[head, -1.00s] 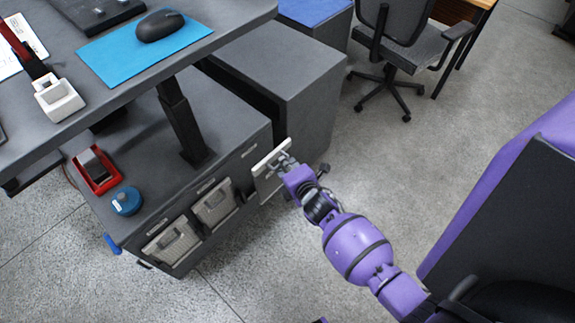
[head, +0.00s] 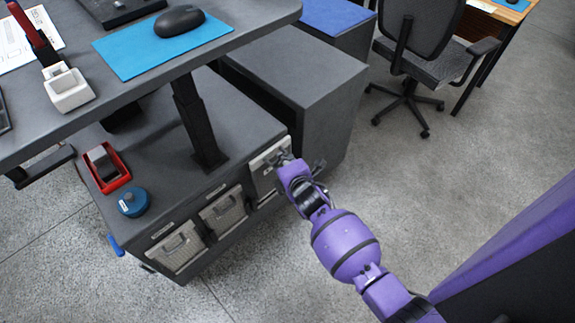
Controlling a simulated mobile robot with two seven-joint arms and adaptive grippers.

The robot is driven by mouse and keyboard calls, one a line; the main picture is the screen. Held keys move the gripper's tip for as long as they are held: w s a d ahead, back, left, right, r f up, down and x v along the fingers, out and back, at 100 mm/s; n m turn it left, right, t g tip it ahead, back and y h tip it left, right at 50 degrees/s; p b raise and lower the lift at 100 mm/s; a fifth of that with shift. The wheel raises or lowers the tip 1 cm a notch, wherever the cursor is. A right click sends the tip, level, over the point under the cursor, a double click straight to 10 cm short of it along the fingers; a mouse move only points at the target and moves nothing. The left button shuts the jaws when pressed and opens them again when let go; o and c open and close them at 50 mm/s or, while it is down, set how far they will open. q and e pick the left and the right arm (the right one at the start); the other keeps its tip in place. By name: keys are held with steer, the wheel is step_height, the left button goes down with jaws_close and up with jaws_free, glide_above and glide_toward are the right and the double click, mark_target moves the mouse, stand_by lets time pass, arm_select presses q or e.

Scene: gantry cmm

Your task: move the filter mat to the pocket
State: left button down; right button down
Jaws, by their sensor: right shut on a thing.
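The filter mat (head: 264,172), a light grey panel, is at the rightmost pocket on the front of the low dark grey cabinet. My right gripper (head: 284,158) is shut on its handle, at the mat's right side. The mat looks upright and nearly flush with the cabinet front; how deep it sits in the pocket I cannot tell. The pocket itself is mostly hidden behind the mat. My left gripper is not in view.
Two similar grey mats (head: 178,247) (head: 223,212) sit in the pockets to the left. A red holder (head: 106,167) and a blue round container (head: 133,202) stand on the cabinet. A desk (head: 235,35) overhangs it. The floor (head: 400,190) is clear on the right.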

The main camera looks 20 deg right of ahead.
mark_target(272, 152)
steer(key=shift+w+a+f+b, duration=0.1)
steer(key=shift+w+a+b, duration=0.15)
steer(key=shift+w, duration=0.25)
steer(key=shift+w+a+f+b, duration=0.1)
steer(key=shift+w+b, duration=0.2)
steer(key=shift+w, duration=0.15)
steer(key=shift+w+a+b, duration=0.2)
steer(key=shift+w+b, duration=0.05)
steer(key=shift+w, duration=0.25)
steer(key=shift+w+a, duration=0.15)
steer(key=shift+w, duration=0.3)
steer(key=shift+r, duration=0.1)
steer(key=shift+w, duration=0.1)
steer(key=shift+w+a+r, duration=0.1)
steer(key=shift+w+a, duration=0.05)
steer(key=shift+w, duration=0.05)
